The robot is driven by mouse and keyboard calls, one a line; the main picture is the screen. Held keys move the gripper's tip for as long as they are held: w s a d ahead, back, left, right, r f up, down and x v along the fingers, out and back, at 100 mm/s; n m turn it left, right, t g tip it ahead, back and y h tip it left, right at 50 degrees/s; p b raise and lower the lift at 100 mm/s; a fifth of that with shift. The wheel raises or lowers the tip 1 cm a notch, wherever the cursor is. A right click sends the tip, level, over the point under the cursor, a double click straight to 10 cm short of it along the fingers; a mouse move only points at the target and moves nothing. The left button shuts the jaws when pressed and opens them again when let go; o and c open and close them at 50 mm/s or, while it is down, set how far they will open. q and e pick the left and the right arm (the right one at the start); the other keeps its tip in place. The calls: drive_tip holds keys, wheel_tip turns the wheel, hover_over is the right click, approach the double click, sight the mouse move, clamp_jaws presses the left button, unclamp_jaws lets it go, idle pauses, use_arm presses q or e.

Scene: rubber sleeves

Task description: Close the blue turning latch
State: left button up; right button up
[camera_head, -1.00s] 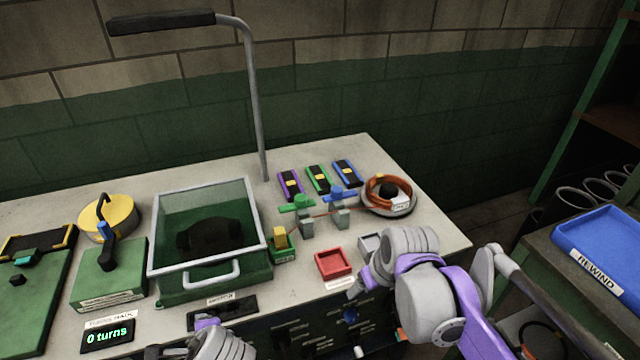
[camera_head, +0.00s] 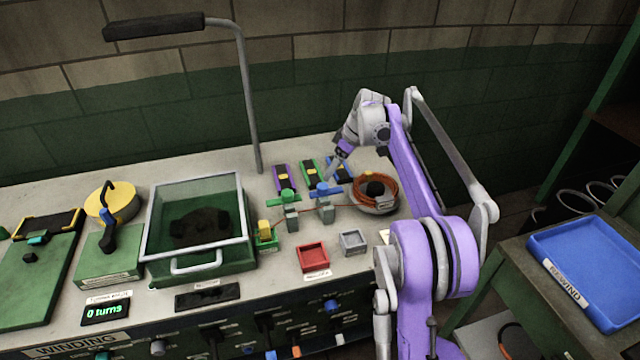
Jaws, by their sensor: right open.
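The blue turning latch (camera_head: 326,191) sits on top of a small grey post in the middle right of the bench, its flat bar lying crosswise. A green latch (camera_head: 289,197) on a similar post stands just to its left. My right gripper (camera_head: 332,172) comes down from above, with its fingertips just above or behind the blue latch; whether they touch it I cannot tell. It is open, and nothing shows between its fingers. My left gripper is out of view.
A coil of orange cord (camera_head: 376,190) lies right of the posts. Purple (camera_head: 284,178), green (camera_head: 313,173) and blue devices lie behind them. A red tray (camera_head: 313,257) and a grey tray (camera_head: 353,242) stand in front. A glass-lidded box (camera_head: 197,262) is to the left.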

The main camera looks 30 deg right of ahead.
sight(323, 186)
drive_tip(key=x, duration=0.8)
drive_tip(key=shift+a+f, duration=0.1)
drive_tip(key=shift+f, duration=0.3)
clamp_jaws()
